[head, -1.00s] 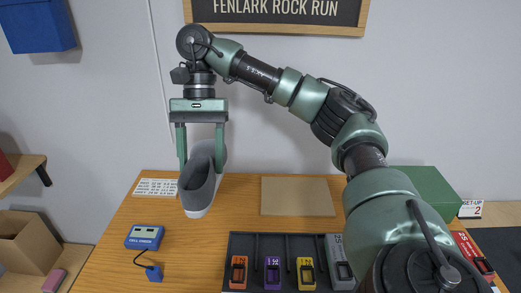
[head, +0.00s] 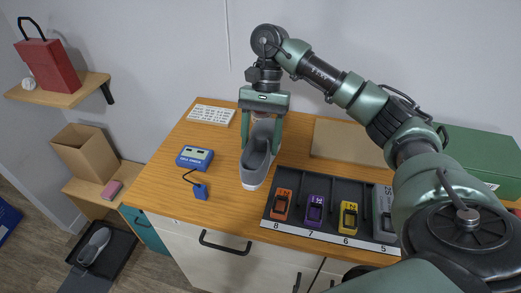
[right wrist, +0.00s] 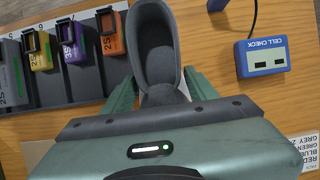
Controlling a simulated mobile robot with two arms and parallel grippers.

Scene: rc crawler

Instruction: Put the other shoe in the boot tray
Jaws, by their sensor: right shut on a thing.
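A grey shoe (head: 257,163) with a pale sole is between the fingers of my right gripper (head: 263,138), which is shut on it. The shoe is over the wooden table, right of the blue cell-check box; I cannot tell whether it touches the table. In the right wrist view the shoe's open top (right wrist: 155,50) shows between the fingers. A matching grey shoe (head: 95,246) lies in the black boot tray (head: 117,258) on the floor at lower left, well away from my right gripper. My left gripper is not in view.
The cell-check box (head: 195,157) has a cable to a blue plug (head: 201,192). A black battery rack (head: 335,192) stands to the right. A low shelf with a cardboard box (head: 84,155) and a pink block (head: 111,189) lies between table and tray. A red bag (head: 48,64) sits on the wall shelf.

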